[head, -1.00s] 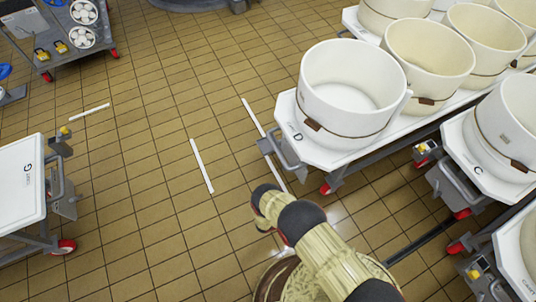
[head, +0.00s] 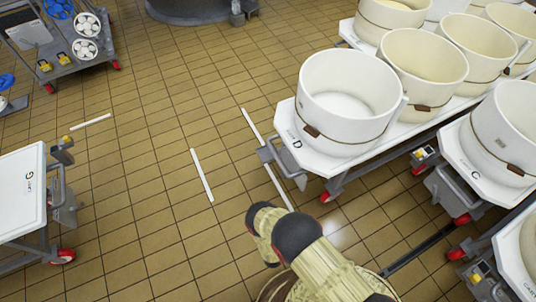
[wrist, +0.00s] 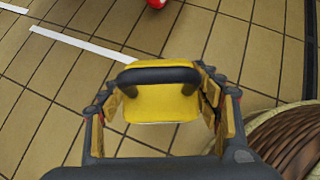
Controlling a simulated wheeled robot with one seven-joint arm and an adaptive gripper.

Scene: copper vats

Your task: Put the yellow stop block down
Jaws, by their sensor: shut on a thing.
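The yellow stop block (wrist: 160,105) with a black handle bar (wrist: 158,75) shows in the wrist view. My gripper (wrist: 160,95) is shut on it, with a finger at each side. The block is held over the tiled floor (wrist: 60,90); how high it hangs I cannot tell. In the head view my arm hides the gripper and the block.
Cart D (head: 305,150) bears several white vats at the right, with cart C (head: 470,165) beside it. Cart G (head: 20,200) stands at the left. A trolley (head: 75,75) is at the upper left. White lines (head: 202,175) mark the open floor in the middle.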

